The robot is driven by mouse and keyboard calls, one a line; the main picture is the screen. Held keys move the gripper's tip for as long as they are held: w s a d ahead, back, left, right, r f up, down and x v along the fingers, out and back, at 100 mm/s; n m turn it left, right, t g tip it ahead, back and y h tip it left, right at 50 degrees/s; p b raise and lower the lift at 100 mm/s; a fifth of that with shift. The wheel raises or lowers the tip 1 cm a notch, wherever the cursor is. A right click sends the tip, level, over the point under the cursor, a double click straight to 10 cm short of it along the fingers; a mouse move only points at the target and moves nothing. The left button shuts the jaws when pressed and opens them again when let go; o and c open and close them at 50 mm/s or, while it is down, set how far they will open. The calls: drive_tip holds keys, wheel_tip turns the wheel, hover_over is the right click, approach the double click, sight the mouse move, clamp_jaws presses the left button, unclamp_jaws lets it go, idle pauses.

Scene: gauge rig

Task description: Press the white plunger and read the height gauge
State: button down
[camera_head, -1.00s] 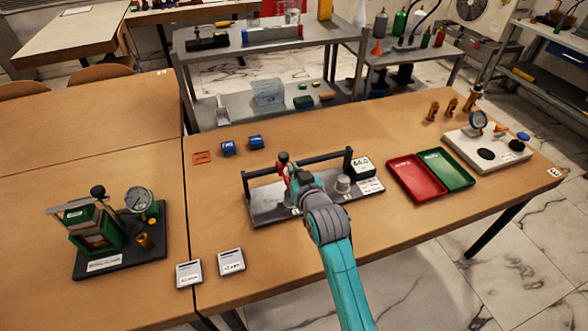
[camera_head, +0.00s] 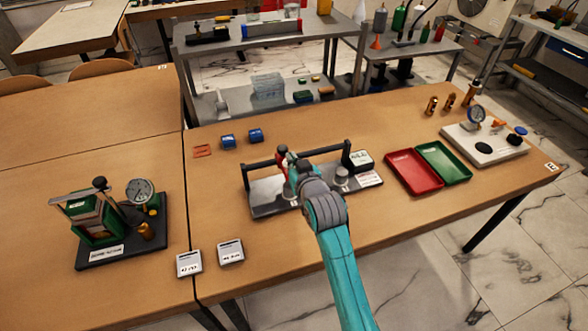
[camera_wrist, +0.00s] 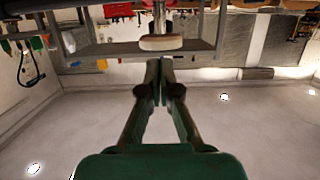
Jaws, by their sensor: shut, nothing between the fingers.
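The gauge rig (camera_head: 275,199) is a grey plate with a dark rail on posts, a red part (camera_head: 282,158) at its left, and a small display box (camera_head: 362,160) at its right end. The display figures are too small and blurred to read. My gripper (camera_head: 291,170) is beside the red part, partly hidden by my own wrist. In the wrist view, which is upside down, my green fingers (camera_wrist: 159,73) are shut and empty. A pale round cap (camera_wrist: 161,43), apparently the white plunger, sits on a stem just past the fingertips. I cannot tell whether they touch.
A silver cylinder (camera_head: 341,175) stands on the plate right of my gripper. Red (camera_head: 413,185) and green (camera_head: 445,168) trays and a white dial stand (camera_head: 485,155) lie further right. A dial device (camera_head: 112,238) stands left.

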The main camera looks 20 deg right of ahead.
drive_tip(key=r+v, duration=0.1)
drive_tip(key=v, duration=0.9)
idle(0.5)
drive_tip(key=s+f, duration=0.6)
drive_tip(key=s, duration=0.4)
drive_tip(key=s+f, duration=0.6)
drive_tip(key=s, duration=0.5)
drive_tip(key=f+v, duration=0.2)
drive_tip(key=v, duration=2.1)
drive_tip(key=shift+s+f, duration=0.25)
drive_tip(key=shift+s, duration=0.2)
drive_tip(key=shift+a, duration=0.1)
